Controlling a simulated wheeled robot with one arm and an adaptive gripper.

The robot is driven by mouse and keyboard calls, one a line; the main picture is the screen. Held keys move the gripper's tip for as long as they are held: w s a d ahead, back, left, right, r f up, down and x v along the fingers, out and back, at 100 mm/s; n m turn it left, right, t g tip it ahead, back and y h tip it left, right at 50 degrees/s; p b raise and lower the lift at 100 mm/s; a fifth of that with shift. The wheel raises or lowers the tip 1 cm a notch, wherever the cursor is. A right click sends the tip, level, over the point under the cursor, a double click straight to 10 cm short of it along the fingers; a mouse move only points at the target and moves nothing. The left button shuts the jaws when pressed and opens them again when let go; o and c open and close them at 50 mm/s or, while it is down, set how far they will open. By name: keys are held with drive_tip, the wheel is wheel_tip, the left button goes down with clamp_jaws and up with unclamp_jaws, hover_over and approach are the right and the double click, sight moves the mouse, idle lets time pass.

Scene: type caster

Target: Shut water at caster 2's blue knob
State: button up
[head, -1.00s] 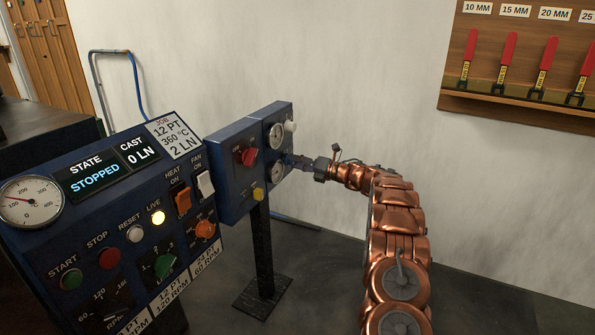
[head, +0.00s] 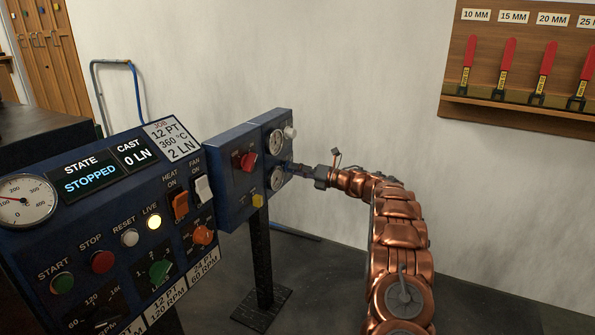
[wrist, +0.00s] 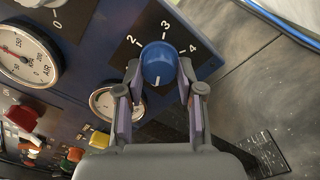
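The blue knob (wrist: 158,63) sits on the blue panel in the wrist view, with a scale around it showing 2, 3 and 4. A white mark shows on the knob's lower edge in that view. My gripper (wrist: 160,70) is open, with one finger on each side of the knob. Small gaps seem to show between the fingertips and the knob; contact cannot be told for sure. In the head view my gripper (head: 293,168) reaches the right side of the small blue control box (head: 228,205). The knob is not clearly visible there.
Red-handled tools (head: 508,66) hang on the right wall.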

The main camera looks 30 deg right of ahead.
drive_tip(key=o, duration=0.4)
drive_tip(key=shift+c, duration=0.2)
drive_tip(key=v, duration=1.2)
